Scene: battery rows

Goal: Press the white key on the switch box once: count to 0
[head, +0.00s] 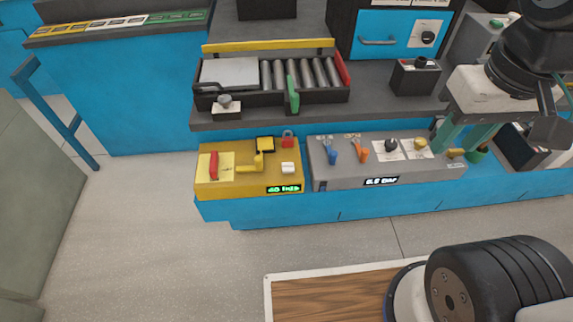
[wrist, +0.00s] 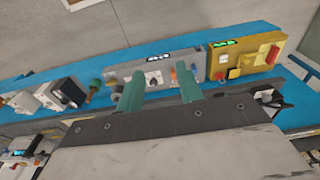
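A yellow box (head: 226,187) on the blue bench has a small white key (head: 288,168) at its right, above a green-lit display (head: 284,189). It also carries a red lever (head: 214,165), a yellow handle and a red padlock. The yellow box also shows at upper right in the wrist view (wrist: 250,56). My gripper (head: 461,142) hangs over the right end of the grey box, well to the right of the white key and apart from it. Its two green fingers are spread with nothing between them, as in the wrist view (wrist: 159,86).
A grey box (head: 330,178) with blue and orange levers, knobs and a lit display stands right of the yellow box. Behind are a roller tray (head: 270,101) with a green upright piece, and a small black box (head: 414,78).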

